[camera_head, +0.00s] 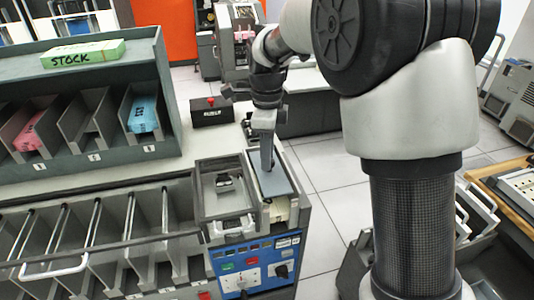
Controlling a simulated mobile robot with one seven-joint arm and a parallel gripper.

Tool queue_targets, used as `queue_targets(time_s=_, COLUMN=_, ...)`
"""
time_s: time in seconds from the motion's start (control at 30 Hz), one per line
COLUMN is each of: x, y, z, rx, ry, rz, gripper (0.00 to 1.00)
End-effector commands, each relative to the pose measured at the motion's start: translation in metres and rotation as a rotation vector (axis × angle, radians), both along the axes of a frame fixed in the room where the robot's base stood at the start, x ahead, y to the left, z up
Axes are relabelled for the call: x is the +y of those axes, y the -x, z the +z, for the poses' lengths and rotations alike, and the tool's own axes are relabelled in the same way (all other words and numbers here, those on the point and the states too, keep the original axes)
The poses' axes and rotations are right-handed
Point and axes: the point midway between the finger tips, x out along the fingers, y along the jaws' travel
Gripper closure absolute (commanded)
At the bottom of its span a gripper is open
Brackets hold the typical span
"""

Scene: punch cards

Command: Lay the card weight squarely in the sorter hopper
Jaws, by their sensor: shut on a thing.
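The card weight (262,184) is a flat blue-grey slab at the top of the sorter hopper (292,199), right of centre on the sorter. My gripper (267,164) points down and is shut on the weight from above. Cream cards (280,209) show below and in front of the weight inside the hopper. The weight looks roughly in line with the hopper walls. I cannot tell whether it rests on the cards or is just above them, and my fingers hide part of it.
A blue control panel (240,271) is on the sorter's front below the hopper. A recessed bay (222,193) lies left of it. Card pockets (95,232) fill the lower left. A rack (48,85) with pink and blue card stacks stands behind, near a dark red-buttoned box (211,114).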

Motion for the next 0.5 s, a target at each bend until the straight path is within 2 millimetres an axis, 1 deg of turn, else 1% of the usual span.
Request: queue_targets(time_s=0.5, x=0.0, y=0.0, z=-0.038, rx=0.0, ry=0.0, rz=0.0, gripper=1.0)
